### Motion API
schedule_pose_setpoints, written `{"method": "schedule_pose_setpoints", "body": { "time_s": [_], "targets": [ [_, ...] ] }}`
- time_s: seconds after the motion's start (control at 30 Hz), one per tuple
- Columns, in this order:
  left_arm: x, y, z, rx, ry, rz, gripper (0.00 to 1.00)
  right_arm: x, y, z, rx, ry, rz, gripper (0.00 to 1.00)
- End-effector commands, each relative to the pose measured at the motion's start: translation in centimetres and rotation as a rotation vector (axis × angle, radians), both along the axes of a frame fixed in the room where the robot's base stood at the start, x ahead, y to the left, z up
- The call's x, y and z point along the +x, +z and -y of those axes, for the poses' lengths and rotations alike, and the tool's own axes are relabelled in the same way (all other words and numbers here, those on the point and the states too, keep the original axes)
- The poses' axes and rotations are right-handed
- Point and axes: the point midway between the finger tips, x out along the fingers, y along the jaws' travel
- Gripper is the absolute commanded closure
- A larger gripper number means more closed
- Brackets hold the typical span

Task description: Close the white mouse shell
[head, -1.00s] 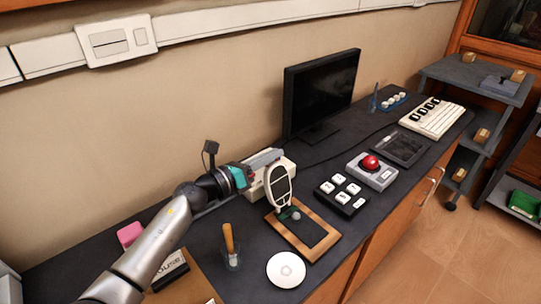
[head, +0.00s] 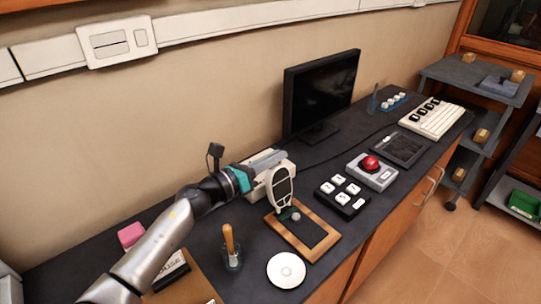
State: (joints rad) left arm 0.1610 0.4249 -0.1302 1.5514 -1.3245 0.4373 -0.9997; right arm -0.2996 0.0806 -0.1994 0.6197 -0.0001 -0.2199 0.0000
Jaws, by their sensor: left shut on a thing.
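The white mouse shell (head: 281,186) stands raised and nearly upright, with a dark inside facing me. Its lower end meets the wooden-framed dark board (head: 304,234), where a small grey ball (head: 295,217) and a green part (head: 284,214) show. My left gripper (head: 266,163) comes in from the left and is at the upper part of the shell, shut on it. Its fingertips are partly hidden by the shell. My right gripper is out of view.
A white disc (head: 286,270) and a cup with an orange-handled tool (head: 229,246) stand in front. A black key pad (head: 342,195), a red trackball device (head: 370,167) and a monitor (head: 321,92) are to the right and behind.

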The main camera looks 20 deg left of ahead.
Motion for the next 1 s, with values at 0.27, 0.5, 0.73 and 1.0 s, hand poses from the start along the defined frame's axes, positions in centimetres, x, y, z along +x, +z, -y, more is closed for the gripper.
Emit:
{"method": "schedule_pose_setpoints", "body": {
  "time_s": [0.27,0.5,0.73,1.0],
  "targets": [
    [-2.1,0.5,3.5,0.223,-0.006,0.13,1.0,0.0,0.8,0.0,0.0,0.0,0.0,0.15],
    [-2.2,0.5,3.7,0.244,-0.005,0.142,1.0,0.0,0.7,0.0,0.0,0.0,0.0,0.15],
    [-2.2,0.4,3.7,0.242,-0.003,0.141,0.75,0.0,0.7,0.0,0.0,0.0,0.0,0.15],
    [-2.2,0.5,3.6,0.242,-0.002,0.142,0.61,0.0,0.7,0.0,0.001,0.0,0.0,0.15]
  ]
}}
